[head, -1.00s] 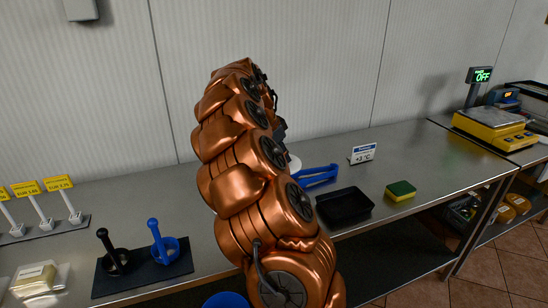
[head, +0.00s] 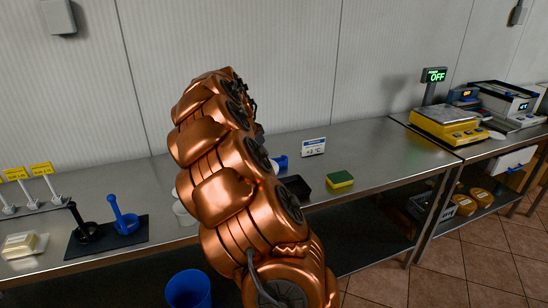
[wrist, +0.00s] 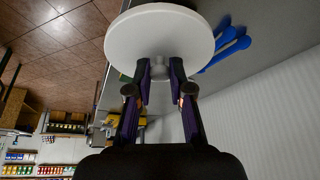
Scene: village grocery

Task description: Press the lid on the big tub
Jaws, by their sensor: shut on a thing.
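In the wrist view a round white lid (wrist: 160,38) fills the top middle. My gripper (wrist: 160,72) is shut on the small knob at its centre, and the lid is held beyond the fingertips. In the head view my copper arm hides the gripper and the lid. White tubs (head: 181,212) stand at the counter's front, just left of my arm and partly hidden by it. I cannot tell from here which is the big tub, and no tub shows in the wrist view.
A black tray (head: 297,187), a yellow-green sponge (head: 340,180) and a price sign (head: 313,147) are on the steel counter to the right. A blue bin (head: 189,289) is on the floor. A yellow scale (head: 447,125) sits far right.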

